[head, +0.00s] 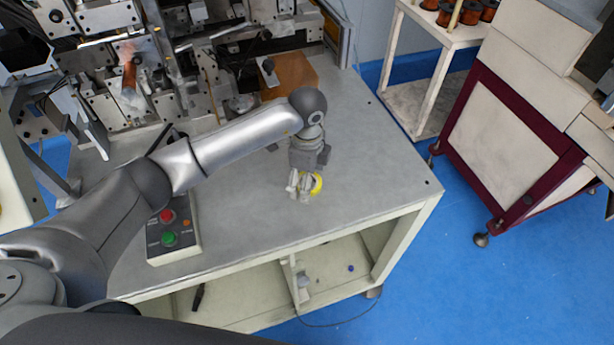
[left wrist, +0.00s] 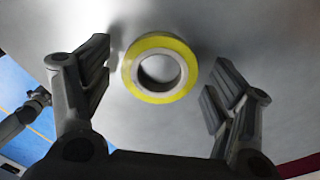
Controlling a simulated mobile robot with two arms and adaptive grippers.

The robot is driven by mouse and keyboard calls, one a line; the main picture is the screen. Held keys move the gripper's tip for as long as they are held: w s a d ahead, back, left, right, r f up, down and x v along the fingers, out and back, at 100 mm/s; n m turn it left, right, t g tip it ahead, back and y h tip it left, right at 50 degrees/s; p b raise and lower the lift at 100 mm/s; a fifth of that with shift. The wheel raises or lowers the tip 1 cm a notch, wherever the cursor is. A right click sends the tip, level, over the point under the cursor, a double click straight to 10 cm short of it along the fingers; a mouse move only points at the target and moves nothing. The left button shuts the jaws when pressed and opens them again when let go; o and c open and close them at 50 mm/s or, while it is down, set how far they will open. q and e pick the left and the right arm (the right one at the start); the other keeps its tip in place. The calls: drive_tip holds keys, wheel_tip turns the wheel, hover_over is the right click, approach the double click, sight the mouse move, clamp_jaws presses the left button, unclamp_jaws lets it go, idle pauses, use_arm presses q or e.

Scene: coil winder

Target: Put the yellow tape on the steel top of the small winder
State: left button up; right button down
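The yellow tape (left wrist: 160,68) is a ring with a yellow outside and a pale core. In the left wrist view it appears to lie flat on the grey steel top (left wrist: 270,35), between and just beyond my left gripper's fingers (left wrist: 165,95). The fingers are spread, with a gap on each side of the tape. In the head view my left gripper (head: 303,193) is low over the front right of the steel top (head: 370,165) and partly hides the tape (head: 317,184). My right gripper is not seen.
A control box (head: 172,228) with red and green buttons sits at the front left of the top. Winder machinery (head: 150,75) and a brown block (head: 290,75) stand behind. A maroon-framed cabinet (head: 505,140) and a white rack (head: 440,60) stand right. The top's right side is clear.

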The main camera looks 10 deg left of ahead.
use_arm(q)
drive_tip(key=shift+r, duration=0.55)
wheel_tip(320, 180, up, 11)
drive_tip(key=b, duration=0.4)
drive_tip(key=shift+r, duration=0.1)
